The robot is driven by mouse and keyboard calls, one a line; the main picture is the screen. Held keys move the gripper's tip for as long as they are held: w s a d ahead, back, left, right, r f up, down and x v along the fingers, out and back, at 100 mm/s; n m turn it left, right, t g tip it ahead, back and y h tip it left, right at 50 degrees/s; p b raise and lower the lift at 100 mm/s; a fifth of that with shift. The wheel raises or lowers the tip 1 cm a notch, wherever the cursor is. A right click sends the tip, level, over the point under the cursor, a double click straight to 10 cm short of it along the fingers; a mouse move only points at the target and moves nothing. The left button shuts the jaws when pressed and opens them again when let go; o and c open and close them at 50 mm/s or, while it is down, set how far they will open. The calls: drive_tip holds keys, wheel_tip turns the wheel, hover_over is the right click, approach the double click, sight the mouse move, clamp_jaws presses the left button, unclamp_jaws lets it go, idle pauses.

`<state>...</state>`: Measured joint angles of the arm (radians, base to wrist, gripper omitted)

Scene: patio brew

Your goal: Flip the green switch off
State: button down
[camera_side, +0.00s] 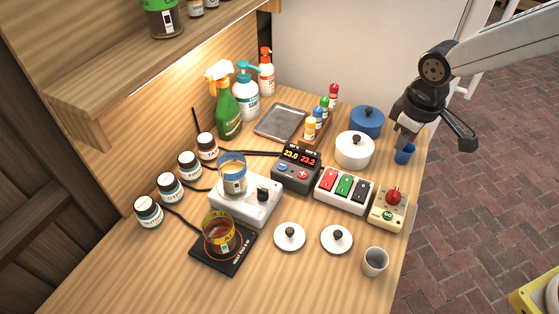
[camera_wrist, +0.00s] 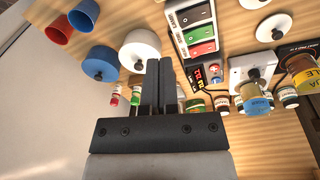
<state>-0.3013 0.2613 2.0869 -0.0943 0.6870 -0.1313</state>
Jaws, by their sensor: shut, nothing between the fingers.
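The green switch (camera_side: 344,186) is the middle rocker on a white switch box (camera_side: 321,200), between a red and a black rocker. In the wrist view the green switch (camera_wrist: 198,31) shows near the top centre, beyond my fingertips and to their right. I cannot tell its tilt for sure. My gripper (camera_wrist: 159,62) is shut and empty. In the side view my gripper (camera_side: 402,141) hangs above the table's right edge, near a blue cup and to the right of the switch box, apart from it.
A blue cup (camera_side: 404,154), white pot (camera_side: 354,149) and blue pot (camera_side: 367,121) stand near my gripper. A yellowish box with a red button (camera_side: 393,197) is right of the switch box. A temperature display (camera_side: 297,168) is left of it.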

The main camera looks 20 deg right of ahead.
sight(347, 181)
drive_tip(key=w+a+r+n, duration=0.1)
drive_tip(key=w+a+n, duration=0.2)
drive_tip(key=a, duration=0.5)
drive_tip(key=shift+a+r+h, duration=0.2)
drive_tip(key=shift+a+h, duration=0.05)
drive_tip(key=shift+h, duration=0.15)
drive_tip(key=shift+f, duration=0.15)
drive_tip(key=f, duration=0.4)
drive_tip(key=w+d+f, duration=0.1)
drive_tip(key=f, duration=0.8)
drive_tip(key=shift+w+d+f, duration=0.15)
drive_tip(key=shift+f, duration=0.15)
drive_tip(key=shift+w+d+f, duration=0.1)
drive_tip(key=shift+f, duration=0.2)
drive_tip(key=shift+r, duration=0.1)
drive_tip(key=shift+s+a+r, duration=0.2)
drive_tip(key=shift+s+a, duration=0.35)
